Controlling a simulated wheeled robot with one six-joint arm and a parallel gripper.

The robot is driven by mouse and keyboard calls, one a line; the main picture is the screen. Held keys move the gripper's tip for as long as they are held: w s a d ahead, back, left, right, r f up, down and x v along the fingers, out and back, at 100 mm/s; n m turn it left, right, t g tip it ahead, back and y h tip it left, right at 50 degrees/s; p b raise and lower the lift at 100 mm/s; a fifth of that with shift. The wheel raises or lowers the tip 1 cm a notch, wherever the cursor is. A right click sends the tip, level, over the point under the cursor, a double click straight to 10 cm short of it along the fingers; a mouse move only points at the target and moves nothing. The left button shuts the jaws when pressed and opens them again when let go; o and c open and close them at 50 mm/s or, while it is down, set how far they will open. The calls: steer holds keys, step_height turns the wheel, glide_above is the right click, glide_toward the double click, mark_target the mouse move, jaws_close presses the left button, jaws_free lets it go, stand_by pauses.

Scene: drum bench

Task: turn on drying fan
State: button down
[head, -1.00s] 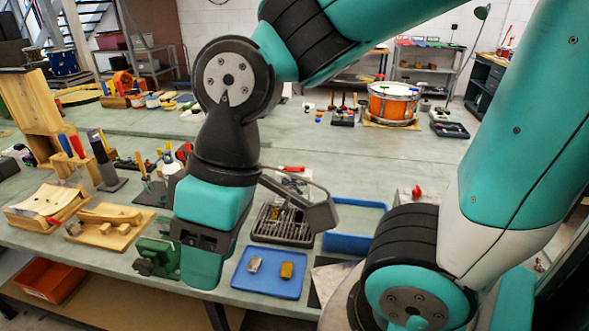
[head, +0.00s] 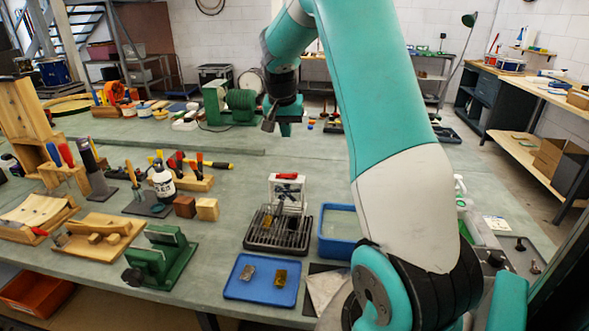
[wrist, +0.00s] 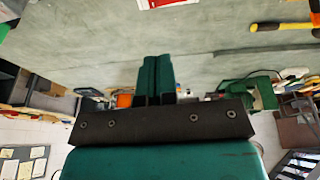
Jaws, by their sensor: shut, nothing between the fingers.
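A white open frame with a red piece on its top (head: 287,178) stands at a dark slotted rack (head: 262,238) on the bench; I take it for the drying fan, but cannot be sure. Its red-and-white top seems to show cut off at the top edge of the wrist view (wrist: 165,3). My gripper (head: 286,130) hangs over the bench, above and beyond that frame in the head view, apart from it. In the upside-down wrist view, its two teal fingers (wrist: 158,60) are together with nothing between them. I cannot tell whether the fan runs.
A blue tray (head: 240,291) with two small blocks lies in front of the rack, and a blue bin (head: 325,245) stands right of it. A green vise (head: 160,258), wooden blocks (head: 206,209) and a bottle (head: 163,182) are to the left. A green machine (head: 238,106) stands farther back.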

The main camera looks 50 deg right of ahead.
mark_target(295, 175)
steer(key=shift+d+f, duration=0.1)
steer(key=shift+d, duration=0.5)
steer(key=p+x, duration=0.1)
steer(key=x, duration=0.3)
steer(key=p+x, duration=0.2)
steer(key=x, duration=0.2)
steer(key=s+p+x, duration=0.1)
steer(key=x, duration=0.4)
steer(key=shift+a, duration=0.3)
steer(key=shift+f, duration=0.55)
steer(key=shift+f, duration=0.1)
